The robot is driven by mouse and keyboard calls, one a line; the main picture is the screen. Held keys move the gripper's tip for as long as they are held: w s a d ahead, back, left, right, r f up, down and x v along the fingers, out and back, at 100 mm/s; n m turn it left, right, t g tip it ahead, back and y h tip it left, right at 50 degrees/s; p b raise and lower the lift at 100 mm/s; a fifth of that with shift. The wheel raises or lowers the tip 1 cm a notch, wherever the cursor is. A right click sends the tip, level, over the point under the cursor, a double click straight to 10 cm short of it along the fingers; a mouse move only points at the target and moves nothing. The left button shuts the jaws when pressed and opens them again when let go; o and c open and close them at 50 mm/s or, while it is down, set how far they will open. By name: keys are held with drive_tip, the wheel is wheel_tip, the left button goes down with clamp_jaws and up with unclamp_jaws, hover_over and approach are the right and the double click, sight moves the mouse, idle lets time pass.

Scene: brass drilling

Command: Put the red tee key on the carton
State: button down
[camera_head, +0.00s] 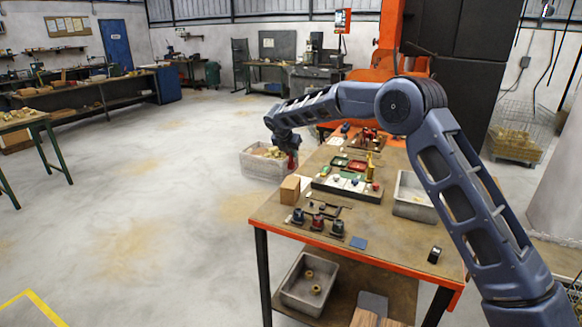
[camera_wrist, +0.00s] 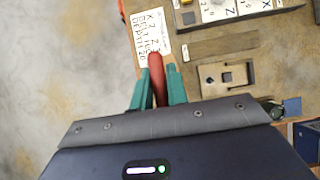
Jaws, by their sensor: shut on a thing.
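The red tee key (camera_head: 292,161) is held upright in my gripper (camera_head: 289,151), near the table's left edge. In the wrist view the red key (camera_wrist: 157,76) shows between the two green fingers (camera_wrist: 158,90), which are closed against it. The carton (camera_head: 290,189) is a small brown box on the left edge of the table. In the head view the key's lower end appears just above the carton, with a small gap in the picture. I cannot tell how far apart they are in depth. In the wrist view my gripper hides most of what is below it.
The orange-edged table (camera_head: 385,243) holds a sorting tray (camera_head: 346,187), a grey bin (camera_head: 415,197), and small dark fixtures (camera_head: 318,222) in front. A white label sheet (camera_wrist: 152,34) lies past the fingers.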

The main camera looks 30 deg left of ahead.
sight(290, 163)
drive_tip(key=shift+f, duration=3.1)
drive_tip(key=c, duration=1.4)
unclamp_jaws()
drive_tip(key=shift+f, duration=0.15)
drive_tip(key=shift+o, duration=0.2)
drive_tip(key=v, duration=1.2)
